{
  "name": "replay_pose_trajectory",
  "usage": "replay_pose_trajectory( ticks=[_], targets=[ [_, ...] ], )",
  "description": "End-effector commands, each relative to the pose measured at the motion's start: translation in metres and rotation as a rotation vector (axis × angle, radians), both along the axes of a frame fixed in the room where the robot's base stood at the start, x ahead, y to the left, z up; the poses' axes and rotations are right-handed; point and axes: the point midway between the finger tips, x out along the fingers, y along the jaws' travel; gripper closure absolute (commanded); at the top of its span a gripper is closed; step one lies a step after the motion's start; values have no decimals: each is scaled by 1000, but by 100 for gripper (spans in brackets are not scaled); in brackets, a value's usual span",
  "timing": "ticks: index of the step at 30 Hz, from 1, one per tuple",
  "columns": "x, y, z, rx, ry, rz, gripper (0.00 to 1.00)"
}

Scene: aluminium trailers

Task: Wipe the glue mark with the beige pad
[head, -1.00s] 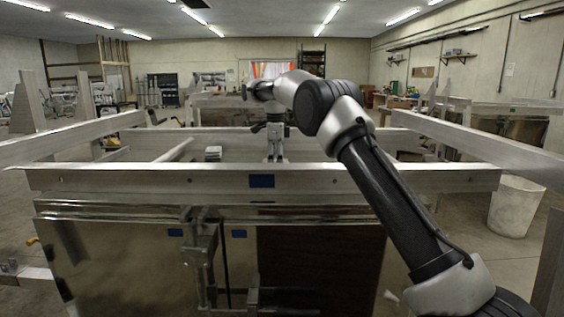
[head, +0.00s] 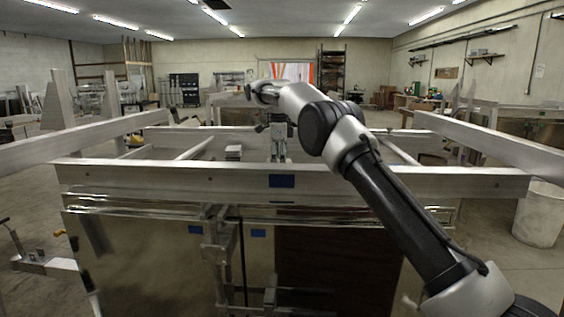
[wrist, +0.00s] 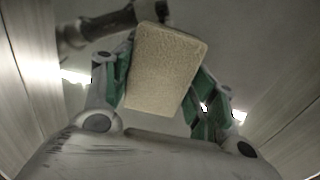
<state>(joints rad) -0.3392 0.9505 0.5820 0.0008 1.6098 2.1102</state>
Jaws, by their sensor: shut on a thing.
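My gripper (head: 279,154) hangs from the arm behind the trailer's near rail, pointing down. The rail hides its fingertips in the head view. In the wrist view its green-lined fingers are shut on the beige pad (wrist: 165,70), a rough rectangular block held between them. The pad does not show clearly in the head view. I cannot make out the glue mark for certain.
The trailer's near aluminium rail (head: 400,183) runs across in front of my gripper. Side rails rise left (head: 80,140) and right (head: 490,145). A small light stack (head: 233,152) stands left of my gripper. A white bin (head: 540,215) stands on the floor at right.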

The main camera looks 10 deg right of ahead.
Motion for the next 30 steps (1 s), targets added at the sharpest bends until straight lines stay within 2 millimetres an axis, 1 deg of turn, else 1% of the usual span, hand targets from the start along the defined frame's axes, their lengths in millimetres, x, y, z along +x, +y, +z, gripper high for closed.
replay_pose_trajectory(
  ticks=[9, 17, 24, 30],
  targets=[
    [-5, -28, 2, 0, 0, -2, 62],
    [-8, -38, 2, 0, -1, 0, 62],
    [-12, -60, 0, 0, -1, -2, 62],
    [-14, -71, -1, -1, 0, -1, 62]
  ],
)
